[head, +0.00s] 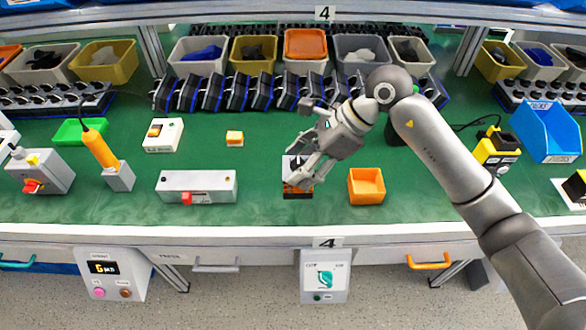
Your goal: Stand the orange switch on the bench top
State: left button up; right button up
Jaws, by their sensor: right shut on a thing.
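My right gripper (298,182) reaches down to the bench top from the right, near the front middle. It is shut on the orange switch (291,188), of which only a little orange shows between and below the fingers. The fingers hide most of it, so I cannot tell its tilt or whether it touches the surface. A dark and white patch lies around and beneath the fingertips. The green bench top (260,210) runs across the view. My left gripper is not in view.
An orange open box (366,186) stands just right of the gripper. A long grey box with a red knob (197,186) is to the left, and a small orange and white block (234,138) is behind it. Dark blue-edged units (235,92) line the back.

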jog(key=w+f, duration=0.1)
jog(key=f, duration=0.2)
jog(key=w+a+f+p, duration=0.1)
jog(key=w+f, duration=0.1)
jog(key=w+f+p, duration=0.1)
jog(key=f, duration=0.2)
jog(key=shift+w+a+f, duration=0.35)
jog(key=shift+w, duration=0.05)
jog(key=shift+f+b, duration=0.3)
jog(key=shift+f, duration=0.1)
jog(key=o, duration=1)
jog(key=shift+r, duration=0.1)
jog(key=shift+r+p, duration=0.25)
jog(key=shift+p, duration=0.15)
jog(key=shift+b+v, duration=1.05)
jog(key=shift+v, duration=4.9)
